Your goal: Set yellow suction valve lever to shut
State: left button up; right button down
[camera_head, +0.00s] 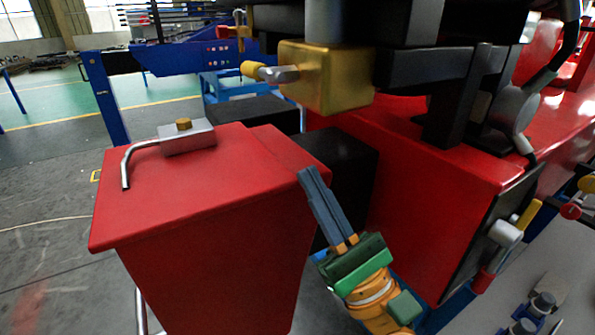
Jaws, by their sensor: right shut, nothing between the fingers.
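A yellow lever (529,214) sticks up and to the right from a pale grey valve body (505,233) at the right, in front of the dark side of the red machine. I cannot tell from this view whether it stands open or shut. My right gripper (310,176) is in the lower middle, its dark grey fingers together and empty. It points up and left, its tips by the right edge of the red tank top in the picture, well left of the yellow lever. My left gripper is not in view.
The red tank (200,180) with a bent pipe (135,155) stands at the left. A brass block (325,78) with a yellow knob (252,69) juts out above. A red handle (483,280) sits below the yellow lever. The red machine (425,170) fills the right.

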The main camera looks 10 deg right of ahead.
aim_at(258, 72)
jog(key=k+l, duration=0.75)
jog(key=k, duration=0.15)
jog(key=k+l, duration=0.7)
jog(key=k, duration=0.15)
